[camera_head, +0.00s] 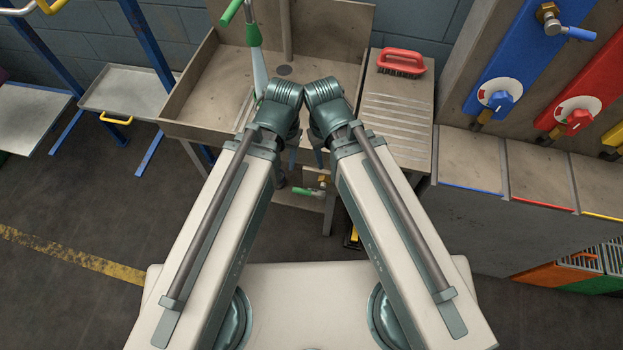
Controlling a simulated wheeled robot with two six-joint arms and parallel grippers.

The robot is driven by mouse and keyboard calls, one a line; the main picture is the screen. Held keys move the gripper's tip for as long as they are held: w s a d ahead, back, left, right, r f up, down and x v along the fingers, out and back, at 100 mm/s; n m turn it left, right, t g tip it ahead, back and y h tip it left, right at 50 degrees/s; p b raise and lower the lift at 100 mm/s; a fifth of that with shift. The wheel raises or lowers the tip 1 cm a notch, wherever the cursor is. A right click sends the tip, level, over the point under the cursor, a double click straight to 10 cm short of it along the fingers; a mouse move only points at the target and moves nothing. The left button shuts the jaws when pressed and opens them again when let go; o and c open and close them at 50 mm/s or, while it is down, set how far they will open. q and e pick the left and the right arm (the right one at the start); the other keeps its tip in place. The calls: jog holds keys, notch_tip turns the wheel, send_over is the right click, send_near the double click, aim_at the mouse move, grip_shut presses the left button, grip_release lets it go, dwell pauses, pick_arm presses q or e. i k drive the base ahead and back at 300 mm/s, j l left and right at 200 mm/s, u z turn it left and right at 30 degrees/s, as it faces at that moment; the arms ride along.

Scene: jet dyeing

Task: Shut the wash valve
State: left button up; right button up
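A small brass valve with a green lever (306,191) sits low under the sink, between my two arms. Its lever lies roughly level, pointing left. Another brass valve with a blue lever (570,31) is on the blue panel at the upper right; its lever points right. No label shows which is the wash valve. My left gripper (293,157) and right gripper (318,157) are mostly hidden beneath my folded wrists, close together in front of the sink. Their fingertips are not clear, and I see nothing held. Both are apart from the blue lever.
The sink (190,97) holds a green-handled spray wand (254,45). A red brush (401,62) lies on the ridged drainboard (394,131). Blue and red dials (498,94) (577,119) line the right panel above a divided bench (470,160). Floor at left is open.

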aim_at(321, 196)
jog(key=z, duration=0.5)
jog(key=j+z, duration=0.25)
jog(key=z, duration=0.15)
jog(key=j+z, duration=0.25)
jog(key=z, duration=0.2)
jog(key=k+j+z, duration=0.1)
jog(key=j+z, duration=0.15)
jog(key=z, duration=0.15)
jog(key=j+z, duration=0.2)
jog(key=z, duration=0.25)
jog(key=k+j+z, duration=0.25)
jog(key=k+j, duration=0.2)
jog(key=k+j+z, duration=0.2)
jog(key=k+j, duration=0.3)
jog(key=k+j+z, duration=0.25)
jog(key=k, duration=0.3)
jog(key=k+j, duration=0.45)
jog(key=k, duration=0.1)
